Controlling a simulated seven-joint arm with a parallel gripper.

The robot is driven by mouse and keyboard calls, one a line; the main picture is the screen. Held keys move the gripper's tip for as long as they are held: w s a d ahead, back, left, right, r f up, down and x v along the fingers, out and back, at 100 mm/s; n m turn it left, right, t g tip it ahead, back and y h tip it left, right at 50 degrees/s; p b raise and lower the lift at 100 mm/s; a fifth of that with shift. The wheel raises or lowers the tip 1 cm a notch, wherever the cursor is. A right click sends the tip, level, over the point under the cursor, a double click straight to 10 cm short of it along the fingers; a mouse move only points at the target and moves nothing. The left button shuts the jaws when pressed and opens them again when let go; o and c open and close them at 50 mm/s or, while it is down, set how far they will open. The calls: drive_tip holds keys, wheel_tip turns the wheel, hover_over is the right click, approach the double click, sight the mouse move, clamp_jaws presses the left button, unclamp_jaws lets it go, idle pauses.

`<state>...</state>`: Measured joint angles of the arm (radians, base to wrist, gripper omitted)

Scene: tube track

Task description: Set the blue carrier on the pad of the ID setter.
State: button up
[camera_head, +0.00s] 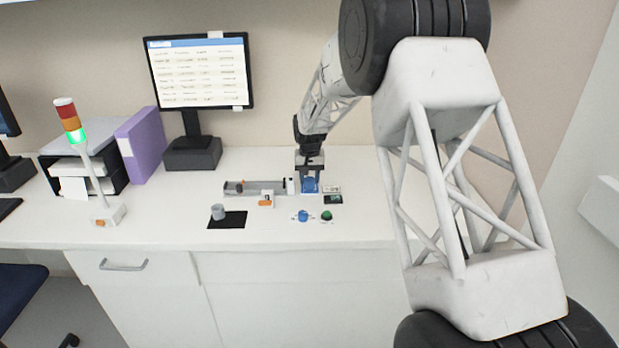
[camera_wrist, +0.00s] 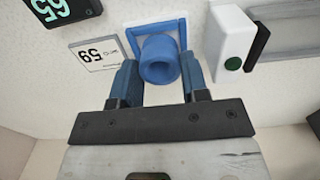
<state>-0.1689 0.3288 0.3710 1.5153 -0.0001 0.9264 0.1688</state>
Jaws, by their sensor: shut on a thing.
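The blue carrier (camera_head: 310,186) is a short hollow cylinder, and it also shows in the wrist view (camera_wrist: 158,68). My gripper (camera_head: 310,175) points down over it, with one finger on each side in the wrist view (camera_wrist: 160,63), and is shut on it. The pad of the ID setter (camera_wrist: 133,41) is a pale square with a blue border. The carrier covers part of this square, and I cannot tell whether its base touches it. The ID setter's dark display (camera_head: 333,199) reads 65 in the wrist view (camera_wrist: 62,10).
A white block with a green dot (camera_wrist: 228,45) stands close beside the pad, at the end of the grey track (camera_head: 255,187). A grey carrier (camera_head: 218,212) stands on a black mat (camera_head: 236,221). Blue (camera_head: 303,216) and green (camera_head: 326,216) pieces lie in front.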

drive_tip(key=shift+f, duration=0.1)
drive_tip(key=o, duration=0.9)
drive_tip(key=shift+c, duration=0.2)
wheel_tip(320, 180, up, 8)
idle(0.6)
idle(0.5)
